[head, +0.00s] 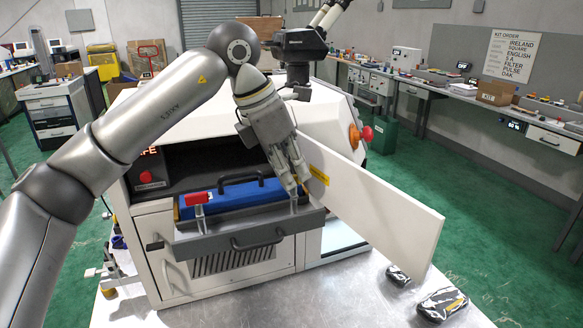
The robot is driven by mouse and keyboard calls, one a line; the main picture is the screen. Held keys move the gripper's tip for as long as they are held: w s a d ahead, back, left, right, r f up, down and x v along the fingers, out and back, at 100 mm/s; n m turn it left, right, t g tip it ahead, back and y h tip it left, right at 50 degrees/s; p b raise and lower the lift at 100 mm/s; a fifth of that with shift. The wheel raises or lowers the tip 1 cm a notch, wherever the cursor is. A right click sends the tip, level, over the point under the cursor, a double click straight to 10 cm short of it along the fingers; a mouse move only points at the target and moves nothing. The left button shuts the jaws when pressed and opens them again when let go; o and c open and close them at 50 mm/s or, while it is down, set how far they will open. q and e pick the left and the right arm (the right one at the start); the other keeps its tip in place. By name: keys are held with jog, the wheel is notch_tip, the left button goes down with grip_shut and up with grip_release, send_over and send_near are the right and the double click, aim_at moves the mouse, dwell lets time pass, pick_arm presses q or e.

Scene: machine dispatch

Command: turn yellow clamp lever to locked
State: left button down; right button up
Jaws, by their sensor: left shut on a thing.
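My left gripper (294,192) reaches down to the right end of the pulled-out drawer (262,240) of a white machine (155,235). Its fingers are closed around a clamp lever above a small metal post (293,208). The fingers hide most of this lever, so its yellow colour and its angle cannot be made out. A red clamp lever (198,198) stands on a similar post at the drawer's left end. A blue block with a black handle (240,181) lies in the drawer between them. My right gripper is out of view.
A white door panel (385,215) with a yellow label stands open just right of the gripper. A red knob (366,133) juts from the machine's right side. Two dark packs (442,303) lie on the metal table's (345,300) right side. The front of the table is clear.

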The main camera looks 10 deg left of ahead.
pick_arm(q)
jog(key=shift+r+m, duration=0.1)
jog(key=shift+m, duration=0.2)
jog(key=c, duration=1.6)
grip_release()
jog(key=v, duration=1.2)
